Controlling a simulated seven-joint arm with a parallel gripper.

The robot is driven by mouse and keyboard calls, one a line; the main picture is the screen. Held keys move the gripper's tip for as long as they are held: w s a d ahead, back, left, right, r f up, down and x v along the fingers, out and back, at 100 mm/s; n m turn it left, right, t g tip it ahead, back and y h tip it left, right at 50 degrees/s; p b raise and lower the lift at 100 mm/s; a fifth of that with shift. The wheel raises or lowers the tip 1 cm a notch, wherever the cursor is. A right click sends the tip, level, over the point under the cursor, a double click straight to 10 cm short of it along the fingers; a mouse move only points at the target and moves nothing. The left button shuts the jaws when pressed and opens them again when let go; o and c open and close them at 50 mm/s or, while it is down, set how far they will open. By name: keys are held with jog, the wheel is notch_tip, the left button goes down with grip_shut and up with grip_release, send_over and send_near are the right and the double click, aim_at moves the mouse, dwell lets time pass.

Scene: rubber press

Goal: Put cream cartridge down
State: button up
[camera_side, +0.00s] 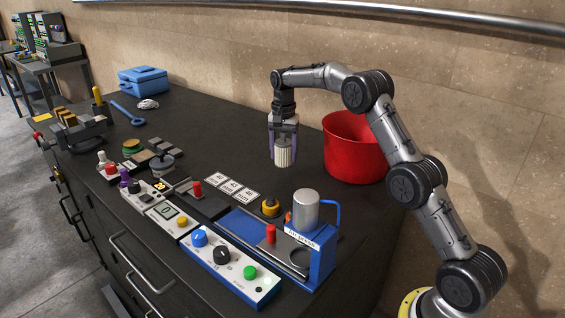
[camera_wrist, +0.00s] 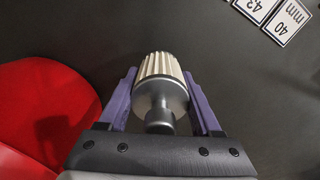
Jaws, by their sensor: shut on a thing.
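The cream cartridge (camera_side: 285,154) is ribbed and cream-coloured, and hangs upright between my gripper's fingers. My gripper (camera_side: 284,140) has purple fingers and is shut on the cartridge. In the wrist view the cartridge (camera_wrist: 161,75) shows a grey metal neck, with the purple fingers of the gripper (camera_wrist: 160,95) on either side. The cartridge is over the dark bench top (camera_side: 225,115), left of the red bin. I cannot tell whether its lower end touches the bench.
The red bin (camera_side: 345,155) stands just right of my gripper; it also shows in the wrist view (camera_wrist: 70,75). White number cards (camera_side: 232,189) lie in front. The blue press (camera_side: 318,258) and control boxes (camera_side: 212,250) line the front edge. The bench behind is mostly clear, with a blue toolbox (camera_side: 143,80) at the back.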

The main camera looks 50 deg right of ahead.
aim_at(282, 161)
jog(key=shift+w+d+f, duration=0.1)
jog(key=shift+w+f, duration=0.25)
jog(key=shift+f, duration=1.5)
jog(key=shift+f, duration=0.2)
jog(key=o, duration=1.5)
